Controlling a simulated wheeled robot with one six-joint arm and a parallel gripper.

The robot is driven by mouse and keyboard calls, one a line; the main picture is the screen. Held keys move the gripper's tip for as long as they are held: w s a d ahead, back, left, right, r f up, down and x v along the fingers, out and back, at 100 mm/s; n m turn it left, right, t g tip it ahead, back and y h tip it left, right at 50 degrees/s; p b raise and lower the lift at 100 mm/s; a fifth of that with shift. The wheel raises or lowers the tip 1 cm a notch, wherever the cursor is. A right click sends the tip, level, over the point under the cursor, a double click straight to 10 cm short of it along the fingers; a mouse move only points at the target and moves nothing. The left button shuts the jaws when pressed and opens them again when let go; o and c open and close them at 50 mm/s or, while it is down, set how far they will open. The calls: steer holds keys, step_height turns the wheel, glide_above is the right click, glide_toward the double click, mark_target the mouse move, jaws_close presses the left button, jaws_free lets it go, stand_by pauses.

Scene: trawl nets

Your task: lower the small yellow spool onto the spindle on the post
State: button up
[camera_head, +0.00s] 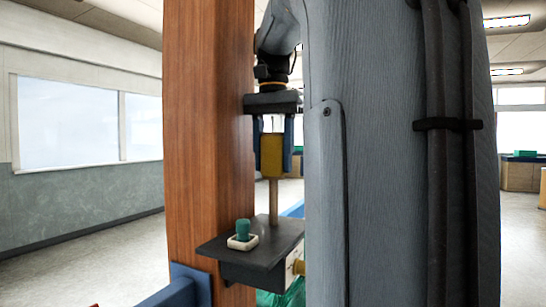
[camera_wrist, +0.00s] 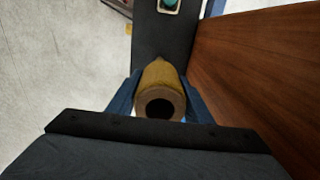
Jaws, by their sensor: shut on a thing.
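The small yellow spool (camera_head: 271,158) is held upright between the blue fingers of my gripper (camera_head: 272,150) in the head view. The wrist view shows the spool (camera_wrist: 172,78) between the fingers of my gripper (camera_wrist: 160,98), its round bore facing the camera and dark inside. The pale spindle (camera_head: 273,198) stands upright on a dark shelf (camera_head: 265,250) on the wooden post (camera_head: 208,140). The spool appears in line above the spindle, and clear of the shelf. The spindle's top is hidden, so I cannot tell whether it has entered the bore.
A teal knob on a white base (camera_head: 243,238) sits on the shelf's left, near the spindle. The wooden post also rises close on the right in the wrist view (camera_wrist: 255,60). A blue piece (camera_head: 185,285) shows low by the post. Open floor (camera_head: 90,245) lies left.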

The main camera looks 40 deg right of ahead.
steer(key=shift+f+b, duration=2.9)
steer(key=shift+f, duration=2.15)
steer(key=shift+f, duration=0.15)
steer(key=o, duration=1.2)
steer(key=shift+r+b, duration=0.5)
steer(key=shift+r, duration=3.45)
